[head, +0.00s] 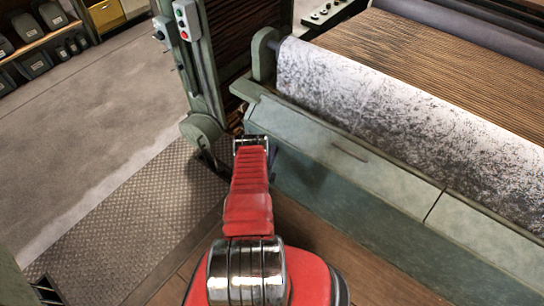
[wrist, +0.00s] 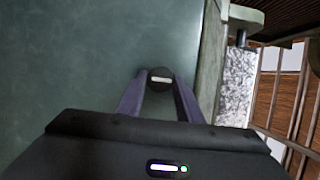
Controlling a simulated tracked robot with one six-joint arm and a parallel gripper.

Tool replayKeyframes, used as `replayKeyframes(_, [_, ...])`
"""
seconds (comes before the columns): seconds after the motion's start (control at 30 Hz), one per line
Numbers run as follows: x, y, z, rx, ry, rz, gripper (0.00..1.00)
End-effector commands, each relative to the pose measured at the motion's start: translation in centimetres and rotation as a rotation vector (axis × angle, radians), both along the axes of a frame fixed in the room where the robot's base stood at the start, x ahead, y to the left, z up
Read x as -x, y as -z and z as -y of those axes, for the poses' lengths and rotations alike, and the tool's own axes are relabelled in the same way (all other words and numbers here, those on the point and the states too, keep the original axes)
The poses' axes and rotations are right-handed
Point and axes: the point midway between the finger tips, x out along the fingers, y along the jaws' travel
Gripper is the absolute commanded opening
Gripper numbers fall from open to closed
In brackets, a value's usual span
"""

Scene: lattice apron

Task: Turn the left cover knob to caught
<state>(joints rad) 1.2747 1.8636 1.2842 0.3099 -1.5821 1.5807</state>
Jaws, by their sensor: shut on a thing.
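The left cover knob (wrist: 160,75) is a small dark round knob with a pale bar across its face. In the wrist view it sits against a grey-green panel (wrist: 100,50), and the bar lies roughly level in the picture. My gripper (wrist: 160,82) has its two purple-grey fingers on either side of the knob, shut on it. In the head view my red arm reaches to the left end of the machine's green cover (head: 315,133). The knob and the fingertips are hidden there behind my arm. I see no readable marks around the knob.
A large speckled roll (head: 400,110) lies behind the cover, with brown lattice (head: 440,45) beyond. A green post with a switch box (head: 187,20) stands left of my arm. A checkered floor plate (head: 140,220) and open concrete floor lie at left. Bins (head: 35,65) stand far left.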

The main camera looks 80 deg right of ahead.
Motion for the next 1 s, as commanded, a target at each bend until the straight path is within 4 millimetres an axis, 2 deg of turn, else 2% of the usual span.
replayKeyframes(0.37, [0.18, 0.24, -0.07, -0.004, 0.004, 0.007, 0.1])
replayKeyframes(0.4, [0.19, 0.25, -0.08, -0.004, 0.004, 0.007, 0.33])
replayKeyframes(0.6, [0.16, 0.18, -0.06, -0.002, 0.003, 0.006, 0.47])
replayKeyframes(0.67, [0.14, 0.16, -0.06, -0.002, 0.003, 0.006, 0.51])
replayKeyframes(1.0, [0.06, 0.14, -0.35, -0.001, 0.002, 0.006, 0.51])
